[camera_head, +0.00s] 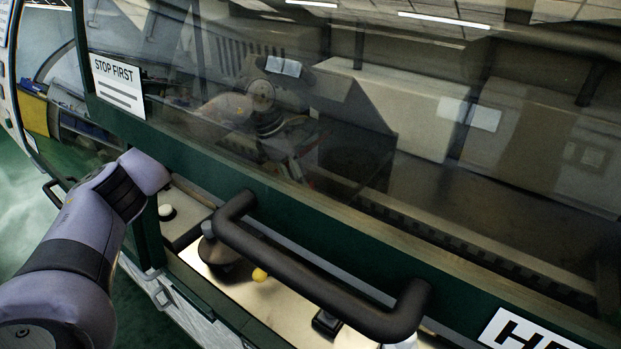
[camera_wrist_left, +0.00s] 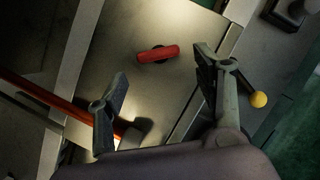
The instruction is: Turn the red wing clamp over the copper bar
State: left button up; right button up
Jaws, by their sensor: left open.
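My left gripper (camera_wrist_left: 160,68) is open and empty. Its fingers stand apart, with the clamp seen in the gap between and just beyond the tips; I cannot tell the height. An orange-red bar (camera_wrist_left: 50,99) runs in from the left behind the left finger; I cannot tell if this is the copper bar. In the head view, the left hand is only dimly visible through the glass.
In the head view, a tinted glass hood (camera_head: 430,60) with a green frame and a thick black handle (camera_head: 320,278) fills the front. A yellow knob (camera_head: 260,275) sits below the handle; it also shows in the left wrist view (camera_wrist_left: 259,99). A "STOP FIRST" sign (camera_head: 117,86) is at left.

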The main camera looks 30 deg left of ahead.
pick_arm(q)
jog(key=shift+w+d+f+p, duration=0.2)
jog(key=shift+w+d+f, duration=0.05)
jog(key=shift+d+f, duration=0.3)
jog(key=shift+w+d+f+p, duration=0.15)
jog(key=shift+w+d+f, duration=0.1)
jog(key=shift+d+f, duration=0.25)
jog(key=shift+w+f, duration=0.1)
jog(key=shift+f, duration=0.3)
pick_arm(e)
jog(key=shift+s+r, duration=0.1)
jog(key=shift+r, duration=0.6)
pick_arm(q)
jog(key=shift+c, duration=0.2)
jog(key=c, duration=1.1)
jog(key=shift+n+b, duration=0.3)
jog(key=shift+n, duration=0.4)
jog(key=shift+t, duration=0.3)
pick_arm(e)
jog(key=shift+f, duration=0.3)
pick_arm(q)
jog(key=o, duration=1.1)
jog(key=shift+o, duration=0.2)
